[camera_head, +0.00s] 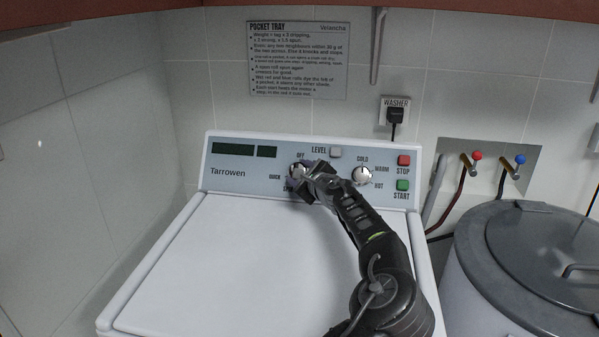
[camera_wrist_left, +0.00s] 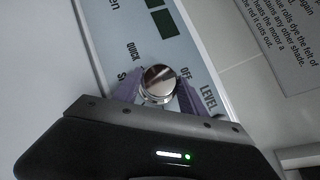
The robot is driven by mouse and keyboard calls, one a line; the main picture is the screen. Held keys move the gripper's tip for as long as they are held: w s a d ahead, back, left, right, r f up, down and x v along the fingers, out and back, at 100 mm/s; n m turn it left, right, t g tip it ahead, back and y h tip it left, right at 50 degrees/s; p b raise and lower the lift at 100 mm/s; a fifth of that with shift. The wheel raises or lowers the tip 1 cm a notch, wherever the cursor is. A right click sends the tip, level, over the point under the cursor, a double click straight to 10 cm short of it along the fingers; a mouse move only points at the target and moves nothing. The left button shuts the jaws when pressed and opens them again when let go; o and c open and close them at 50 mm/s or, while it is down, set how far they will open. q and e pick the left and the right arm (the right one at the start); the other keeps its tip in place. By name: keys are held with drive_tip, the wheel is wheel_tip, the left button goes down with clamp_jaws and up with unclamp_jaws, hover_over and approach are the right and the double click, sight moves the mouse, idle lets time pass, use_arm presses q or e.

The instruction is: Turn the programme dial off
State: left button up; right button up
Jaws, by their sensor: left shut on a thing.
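The programme dial (camera_head: 297,170) is a round silver knob on the washer's panel, with OFF above it, QUICK to its left and a partly covered label below. In the left wrist view the dial (camera_wrist_left: 160,84) sits between the two purple-grey fingers of my left gripper (camera_wrist_left: 159,96), which is shut on it. In the head view my left gripper (camera_head: 311,182) covers the dial's lower right. I cannot tell which label the dial points to. My right gripper is in neither view.
A second dial (camera_head: 362,175), marked COLD, WARM and HOT, is to the right. Beyond it are the red STOP button (camera_head: 403,160) and green START button (camera_head: 402,185). The LEVEL button (camera_head: 336,152) is above. The white lid (camera_head: 230,265) is bare left of my arm.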

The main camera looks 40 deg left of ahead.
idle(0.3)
use_arm(q)
drive_tip(key=o, duration=1.4)
drive_tip(key=shift+c, duration=0.2)
drive_tip(key=b+v, duration=0.1)
drive_tip(key=v, duration=0.6)
drive_tip(key=shift+d, duration=0.2)
drive_tip(key=shift+s+d, duration=0.1)
drive_tip(key=shift+s, duration=0.1)
drive_tip(key=shift+r, duration=0.1)
